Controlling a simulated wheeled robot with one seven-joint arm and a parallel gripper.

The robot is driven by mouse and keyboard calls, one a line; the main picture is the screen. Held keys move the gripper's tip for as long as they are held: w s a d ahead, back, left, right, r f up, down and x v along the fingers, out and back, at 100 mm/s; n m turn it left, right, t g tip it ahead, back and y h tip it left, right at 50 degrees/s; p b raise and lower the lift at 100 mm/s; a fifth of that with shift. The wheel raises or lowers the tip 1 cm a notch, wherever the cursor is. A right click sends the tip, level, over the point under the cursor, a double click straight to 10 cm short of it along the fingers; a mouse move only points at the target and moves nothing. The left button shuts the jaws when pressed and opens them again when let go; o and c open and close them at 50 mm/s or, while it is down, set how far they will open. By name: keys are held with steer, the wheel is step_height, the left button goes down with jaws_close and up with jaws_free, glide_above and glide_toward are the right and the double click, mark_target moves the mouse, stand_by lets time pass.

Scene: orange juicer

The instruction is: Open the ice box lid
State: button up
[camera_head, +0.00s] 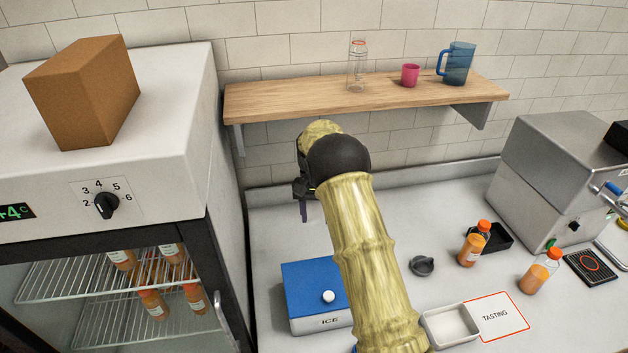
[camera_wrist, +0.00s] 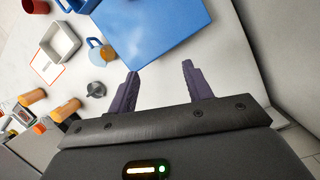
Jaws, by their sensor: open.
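The ice box (camera_head: 322,323) is a white box marked ICE on the counter, left of my arm. Its blue lid (camera_head: 305,283) lies flat and shut, with a round white knob (camera_head: 328,296) near the front edge. My arm hides part of its right side. The lid also fills the top middle of the wrist view (camera_wrist: 160,28), cut off by the frame; the knob does not show there. My gripper (camera_head: 303,212) hangs above the counter behind the box. Its dark fingers are spread and empty in the wrist view (camera_wrist: 160,71), apart from the lid.
A fridge (camera_head: 215,130) stands close on the left. A wooden shelf (camera_head: 300,98) with cups is behind. A grey lid (camera_head: 422,265), a white tray (camera_head: 450,326), juice bottles (camera_head: 474,243) and a steel machine (camera_head: 545,180) are to the right. The counter behind the box is clear.

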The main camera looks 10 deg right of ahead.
steer(key=shift+s+d+b+v, duration=0.4)
steer(key=shift+d+b+v, duration=0.4)
steer(key=shift+v, duration=6.35)
steer(key=s+d+f+n+t, duration=0.1)
steer(key=s+f+n+t, duration=0.1)
steer(key=s, duration=1.3)
steer(key=s+d+f+n+t+b, duration=0.1)
steer(key=s+f, duration=0.4)
steer(key=s, duration=1)
steer(key=n+t, duration=0.1)
steer(key=t, duration=0.1)
steer(key=shift+s+f+t, duration=0.15)
steer(key=shift+f+t, duration=0.25)
steer(key=shift+d, duration=0.1)
